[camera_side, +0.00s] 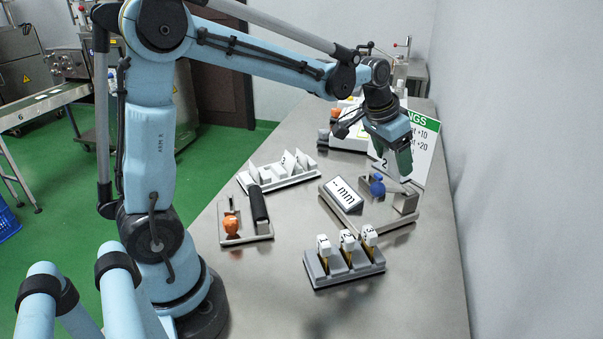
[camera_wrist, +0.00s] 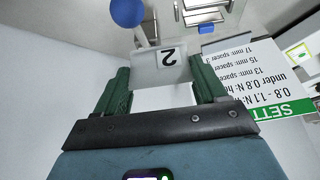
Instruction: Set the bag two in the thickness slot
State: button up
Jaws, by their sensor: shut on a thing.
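Bag two, a pale bag with a black 2 on it, shows between my green fingers in the wrist view (camera_wrist: 182,68). In the side view its numbered part (camera_side: 381,164) shows at the left of my gripper (camera_side: 401,163). My gripper is shut on the bag and holds it above the thickness gauge (camera_side: 389,231). The gauge has a white "- mm" display (camera_side: 344,194), a blue ball knob (camera_side: 377,187) and a grey block (camera_side: 405,203). A blue ball (camera_wrist: 127,12) also shows in the wrist view. The gauge's slot cannot be made out.
A white rack (camera_side: 283,181) holds several pale bags. A grey holder (camera_side: 345,276) carries tags 1, 2 and 3. A fixture with an orange knob (camera_side: 231,226) stands left. A settings sign (camera_side: 417,140) stands behind my gripper. The front table (camera_side: 410,300) is clear.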

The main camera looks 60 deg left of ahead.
send_over(376, 180)
jog(key=s, duration=0.1)
notch_tip(376, 180, down, 5)
jog(key=shift+s+r, duration=0.15)
jog(key=shift+f, duration=2)
jog(key=shift+f, duration=0.1)
jog(key=o, duration=1.1)
jog(key=shift+c, duration=0.2)
jog(key=v, duration=1.1)
jog(key=s+d+f+t, duration=0.1)
jog(key=s+d+t, duration=0.1)
jog(key=s+d, duration=0.9)
jog(key=s, duration=0.5)
jog(key=shift+d+f+n+t, duration=0.25)
jog(key=shift+d+n+t, duration=0.05)
jog(key=shift+d+n, duration=0.1)
